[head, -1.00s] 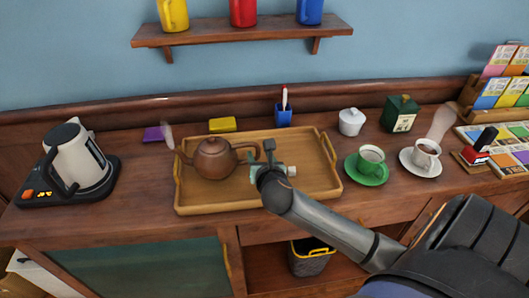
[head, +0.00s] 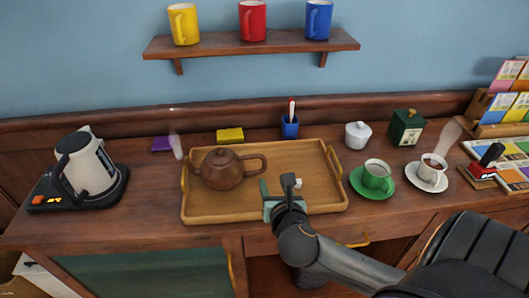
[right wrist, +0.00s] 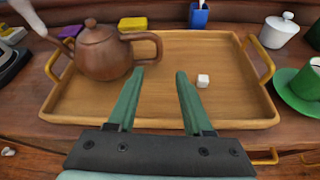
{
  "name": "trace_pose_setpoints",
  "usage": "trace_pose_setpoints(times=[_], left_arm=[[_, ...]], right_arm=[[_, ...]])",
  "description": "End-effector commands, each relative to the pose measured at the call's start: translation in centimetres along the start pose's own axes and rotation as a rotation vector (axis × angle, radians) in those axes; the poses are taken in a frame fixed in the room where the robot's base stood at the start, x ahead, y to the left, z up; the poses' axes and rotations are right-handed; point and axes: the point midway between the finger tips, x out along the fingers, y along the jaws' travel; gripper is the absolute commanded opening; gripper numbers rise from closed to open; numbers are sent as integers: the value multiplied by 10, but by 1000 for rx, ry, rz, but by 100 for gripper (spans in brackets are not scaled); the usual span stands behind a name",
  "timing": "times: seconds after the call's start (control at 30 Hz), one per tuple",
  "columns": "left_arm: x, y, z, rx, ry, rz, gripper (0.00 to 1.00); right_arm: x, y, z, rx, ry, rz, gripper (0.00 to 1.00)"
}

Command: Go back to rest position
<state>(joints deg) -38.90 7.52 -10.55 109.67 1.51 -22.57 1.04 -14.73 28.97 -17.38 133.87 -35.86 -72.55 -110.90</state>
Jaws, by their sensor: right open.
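My right gripper (head: 277,187) is open and empty over the front part of the wooden tray. In the right wrist view, its two green fingers (right wrist: 160,74) are apart with nothing between them. The brown teapot (head: 222,169) stands upright on the left of the tray, its handle pointing right toward the gripper but apart from it. It also shows in the right wrist view (right wrist: 102,50). My left gripper is in neither view.
The tray (head: 333,205) sits on the wood counter. A kettle (head: 85,165) on its base is at left. A green cup (head: 377,176) and a white cup (head: 432,170) stand on saucers at right. Mugs line the shelf (head: 250,46) above.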

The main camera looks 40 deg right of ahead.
Motion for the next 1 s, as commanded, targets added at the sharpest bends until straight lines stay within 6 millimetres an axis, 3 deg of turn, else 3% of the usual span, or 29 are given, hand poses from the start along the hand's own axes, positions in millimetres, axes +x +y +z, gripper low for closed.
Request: trace_pose_setpoints(times=[0.27, 0.37, 0.47, 0.67, 1.0], left_arm=[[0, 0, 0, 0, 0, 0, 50], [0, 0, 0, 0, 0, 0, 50], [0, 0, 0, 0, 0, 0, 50], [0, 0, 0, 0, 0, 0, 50], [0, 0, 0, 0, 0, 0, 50]], right_arm=[[0, 0, -1, 13, 5, -1, 51], [-2, -2, -10, 102, 40, -9, 51], [-8, -6, -28, 293, 113, -38, 51], [-31, -13, -78, 838, 301, -178, 51], [-91, -17, -152, 1749, 499, -657, 51]])
